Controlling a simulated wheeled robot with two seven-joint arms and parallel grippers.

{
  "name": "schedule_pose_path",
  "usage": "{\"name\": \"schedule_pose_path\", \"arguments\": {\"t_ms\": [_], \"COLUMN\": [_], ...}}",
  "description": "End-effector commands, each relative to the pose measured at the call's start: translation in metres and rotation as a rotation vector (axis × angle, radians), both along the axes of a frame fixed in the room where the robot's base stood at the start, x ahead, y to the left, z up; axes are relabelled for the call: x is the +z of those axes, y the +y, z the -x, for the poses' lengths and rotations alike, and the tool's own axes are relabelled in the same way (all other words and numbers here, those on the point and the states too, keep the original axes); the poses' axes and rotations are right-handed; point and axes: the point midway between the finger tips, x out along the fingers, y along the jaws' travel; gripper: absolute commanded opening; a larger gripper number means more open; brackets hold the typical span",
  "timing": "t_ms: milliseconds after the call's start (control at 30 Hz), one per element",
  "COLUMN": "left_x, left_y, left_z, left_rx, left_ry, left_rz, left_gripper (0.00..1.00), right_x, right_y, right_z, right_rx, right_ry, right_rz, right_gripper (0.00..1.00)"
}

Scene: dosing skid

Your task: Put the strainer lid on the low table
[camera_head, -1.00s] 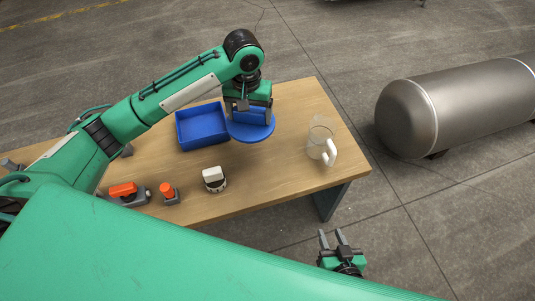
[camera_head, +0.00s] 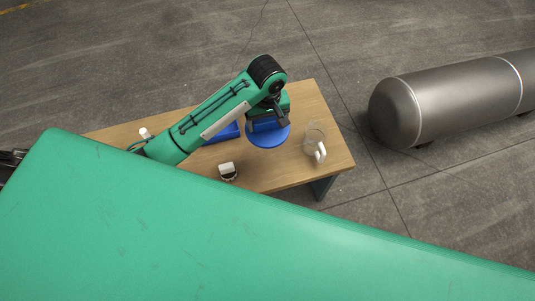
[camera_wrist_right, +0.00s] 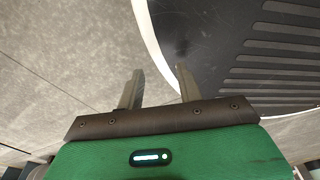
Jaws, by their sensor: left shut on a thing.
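The strainer lid, a round blue disc (camera_head: 268,138) with a raised blue grip, is over the right part of the wooden low table (camera_head: 292,175) in the head view. My left gripper (camera_head: 268,119) is shut on its grip from above. I cannot tell whether the disc touches the tabletop. My right gripper (camera_wrist_right: 157,88) shows only in the right wrist view. Its two fingers are apart with nothing between them.
A clear jug with a white handle (camera_head: 320,153) stands right of the lid. A blue tray (camera_head: 228,133) is partly hidden behind my left arm. A white-topped round item (camera_head: 227,170) sits near the front edge. A grey tank (camera_head: 440,100) lies on the floor at right.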

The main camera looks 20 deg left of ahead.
Motion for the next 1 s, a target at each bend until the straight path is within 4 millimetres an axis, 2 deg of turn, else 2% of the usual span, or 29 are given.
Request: {"name": "schedule_pose_path", "arguments": {"t_ms": [33, 133, 267, 700, 833, 1000], "left_x": [0.006, 0.006, -0.007, -0.121, -0.145, -0.159], "left_y": [-0.002, -0.002, -0.002, -0.002, -0.002, -0.002], "left_z": [0.003, 0.005, 0.006, 0.006, 0.006, 0.006], "left_rx": [0.012, 0.029, 0.038, 0.037, 0.036, 0.035], "left_ry": [0.005, 0.006, 0.010, 0.009, 0.008, 0.007], "left_rz": [0.001, -0.002, -0.004, -0.005, -0.004, -0.003], "left_gripper": [0.57, 0.57, 0.57, 0.57, 0.57, 0.57], "right_x": [0.005, 0.004, 0.002, 0.001, 0.001, 0.000], "right_y": [-0.004, -0.009, -0.011, -0.010, -0.010, -0.010], "right_z": [0.010, 0.022, 0.027, 0.025, 0.024, 0.023], "right_rx": [-0.004, -0.007, -0.009, -0.009, -0.009, -0.009], "right_ry": [0.024, 0.052, 0.064, 0.062, 0.061, 0.061], "right_rz": [0.008, 0.017, 0.020, 0.020, 0.020, 0.020], "right_gripper": [0.36, 0.36, 0.36, 0.36, 0.36, 0.36]}}
